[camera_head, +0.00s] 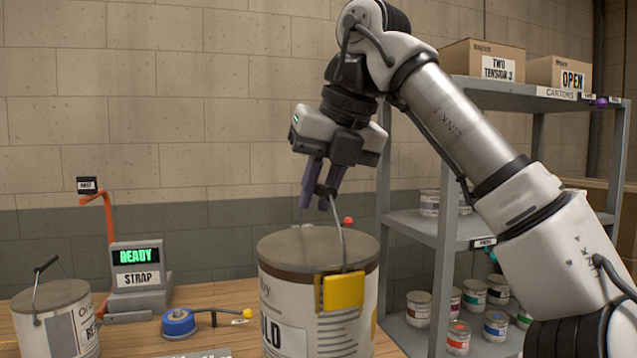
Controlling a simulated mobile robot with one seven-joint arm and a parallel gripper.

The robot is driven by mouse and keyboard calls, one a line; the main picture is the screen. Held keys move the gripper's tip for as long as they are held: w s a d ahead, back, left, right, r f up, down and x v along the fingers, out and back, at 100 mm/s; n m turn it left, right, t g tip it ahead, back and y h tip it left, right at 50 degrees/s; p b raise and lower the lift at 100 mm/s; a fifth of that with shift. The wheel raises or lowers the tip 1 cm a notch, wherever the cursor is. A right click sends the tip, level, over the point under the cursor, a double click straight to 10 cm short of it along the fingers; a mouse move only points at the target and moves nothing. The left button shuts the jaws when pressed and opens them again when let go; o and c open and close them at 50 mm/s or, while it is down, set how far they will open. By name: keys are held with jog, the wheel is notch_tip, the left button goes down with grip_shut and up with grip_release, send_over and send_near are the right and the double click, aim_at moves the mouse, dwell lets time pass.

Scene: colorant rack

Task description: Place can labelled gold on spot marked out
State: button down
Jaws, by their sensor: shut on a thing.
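My gripper (323,190) is above the large can, shut on the top of its wire handle. The large can (290,285) is grey-lidded with a pale label on which the letters "LD" show; the rest of the word is turned out of view. A yellow block (343,291) sits on its side, below the handle. The can looks upright, its base cut off by the frame, so I cannot tell if it touches the bench. No spot marked out is readable in this view.
A smaller can (62,325) with its handle up stands at left. A grey shelf (430,222) with small cans and cartons stands at right.

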jog(key=w+f+n+g+h, duration=0.1)
jog(key=f+n, duration=0.9)
jog(key=f, duration=1.3)
jog(key=w+f+n+g+h, duration=0.2)
jog(key=f+n, duration=0.8)
jog(key=f, duration=1.3)
jog(key=w+f+n+g+h, duration=0.1)
jog(key=w+f+n+g, duration=0.2)
jog(key=f+n, duration=0.6)
notch_tip(320, 180, down, 14)
jog(key=shift+f+n+g+h, duration=0.1)
jog(key=shift+n+g+h, duration=0.25)
jog(key=shift+g, duration=0.85)
jog(key=shift+s+p, duration=0.15)
jog(key=shift+p, duration=0.4)
